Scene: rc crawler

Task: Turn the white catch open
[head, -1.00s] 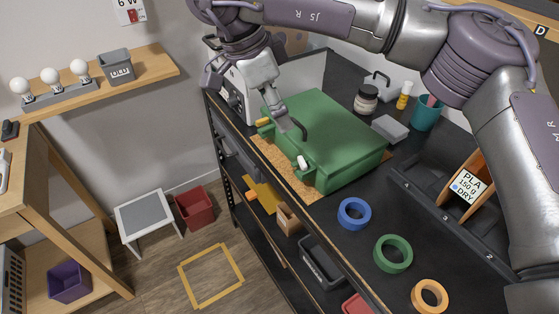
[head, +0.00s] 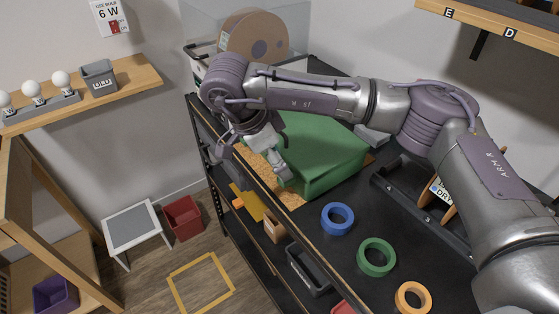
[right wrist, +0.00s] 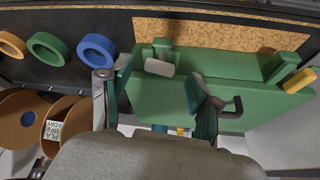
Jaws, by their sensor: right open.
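The green case (head: 325,150) lies shut on a cork mat (head: 292,199) on the dark bench. In the right wrist view, its white catch (right wrist: 160,67) sits beside a green block on the front edge. A yellow catch (right wrist: 299,80) sits farther right on the same edge. My right gripper (right wrist: 157,78) is open, one finger on each side of the white catch in that view; contact cannot be told. In the head view my right gripper (head: 270,163) is at the case's front edge, and it and the arm hide the catches. My left gripper is not in view.
Blue (head: 337,219), green (head: 376,257) and orange (head: 412,297) rings lie right of the case. The case's dark handle (right wrist: 232,108) is near my right finger in the wrist view. A large spool (head: 253,38) stands behind. Shelves below the bench hold small bins.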

